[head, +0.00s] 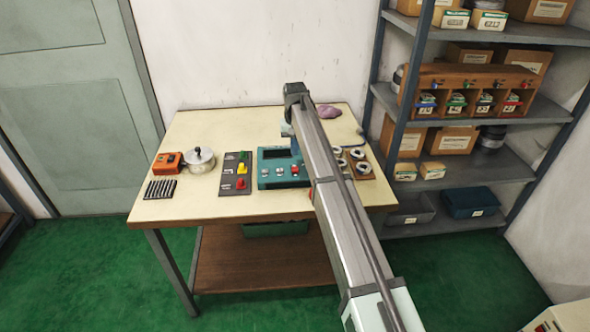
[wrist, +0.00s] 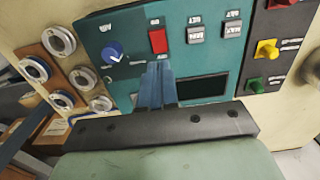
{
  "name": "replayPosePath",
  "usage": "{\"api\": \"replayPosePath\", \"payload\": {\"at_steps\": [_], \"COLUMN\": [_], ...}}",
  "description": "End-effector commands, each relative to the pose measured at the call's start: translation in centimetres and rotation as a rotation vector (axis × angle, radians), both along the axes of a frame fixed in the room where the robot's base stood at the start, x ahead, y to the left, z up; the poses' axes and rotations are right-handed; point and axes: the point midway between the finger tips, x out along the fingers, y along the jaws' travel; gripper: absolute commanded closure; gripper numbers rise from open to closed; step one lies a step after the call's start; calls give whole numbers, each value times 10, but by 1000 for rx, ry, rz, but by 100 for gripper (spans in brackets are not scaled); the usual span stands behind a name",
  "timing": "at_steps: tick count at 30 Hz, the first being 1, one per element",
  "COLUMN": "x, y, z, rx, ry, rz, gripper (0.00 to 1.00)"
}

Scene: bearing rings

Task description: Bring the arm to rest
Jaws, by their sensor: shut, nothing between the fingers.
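My gripper (wrist: 156,70) shows in the wrist view with its blue-grey fingers together and nothing between them. Its tips appear over the teal control box (wrist: 130,75), just beside the red button (wrist: 158,41); I cannot tell whether they touch it. In the head view my arm reaches from the lower right over the table (head: 215,126), and it hides most of the gripper and part of the teal box (head: 265,182).
Left of the box are a dark board (head: 234,187) with coloured switches, a metal pot (head: 200,160), an orange device (head: 167,163) and dark pins (head: 160,189). A purple cloth (head: 328,111) lies at the back. A loaded shelf (head: 480,160) stands right. The table's back left is clear.

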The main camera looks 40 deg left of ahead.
Motion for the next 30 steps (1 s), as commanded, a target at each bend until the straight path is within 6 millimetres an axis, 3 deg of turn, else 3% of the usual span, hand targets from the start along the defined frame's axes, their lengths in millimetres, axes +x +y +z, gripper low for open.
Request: {"api": "replayPosePath", "payload": {"at_steps": [6, 23, 26, 30], "x": [0, 2, 13, 43], "y": [0, -4, -19, -63], "z": [10, 9, 5, -7], "rx": [-1, 1, 13, 49], "ry": [1, 3, 18, 62], "rz": [0, -6, -34, -120], "gripper": [100, 100, 100, 100]}}
